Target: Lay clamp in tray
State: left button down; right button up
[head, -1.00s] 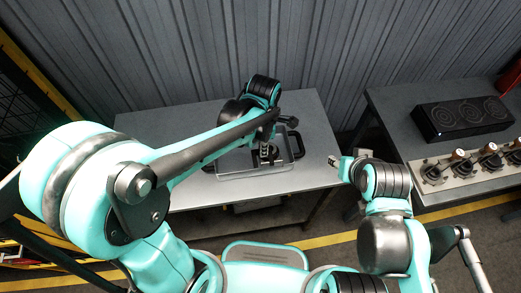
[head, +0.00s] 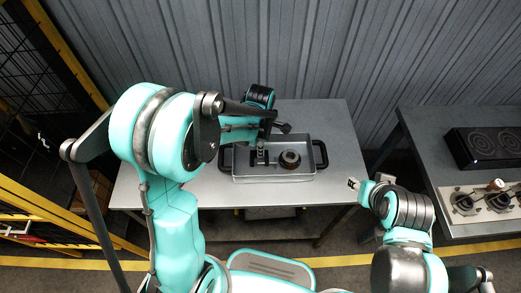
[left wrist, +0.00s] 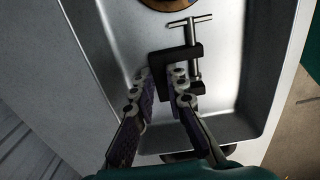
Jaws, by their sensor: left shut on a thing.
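The clamp (left wrist: 191,52) is a dark C-shaped frame with a grey screw and T-bar. My left gripper (left wrist: 162,74) is shut on its frame, with a finger on either side. In the head view, the left gripper (head: 262,146) and the clamp (head: 261,157) are over the left half of the grey metal tray (head: 273,181), inside its rim. I cannot tell whether the clamp touches the tray floor. The tray also fills much of the left wrist view (left wrist: 227,124). My right gripper (head: 354,183) is off the table's right edge, too small to read.
A round dark piece with a brownish centre (head: 290,159) sits in the tray's right half. The grey table (head: 335,130) is clear around the tray. To the right, a second bench holds a black hob (head: 485,146) and a panel of knobs (head: 478,204).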

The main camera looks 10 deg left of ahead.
pick_arm(q)
jog(key=shift+r, duration=0.1)
jog(key=c, duration=1.5)
grip_release()
jog(key=shift+c, duration=0.2)
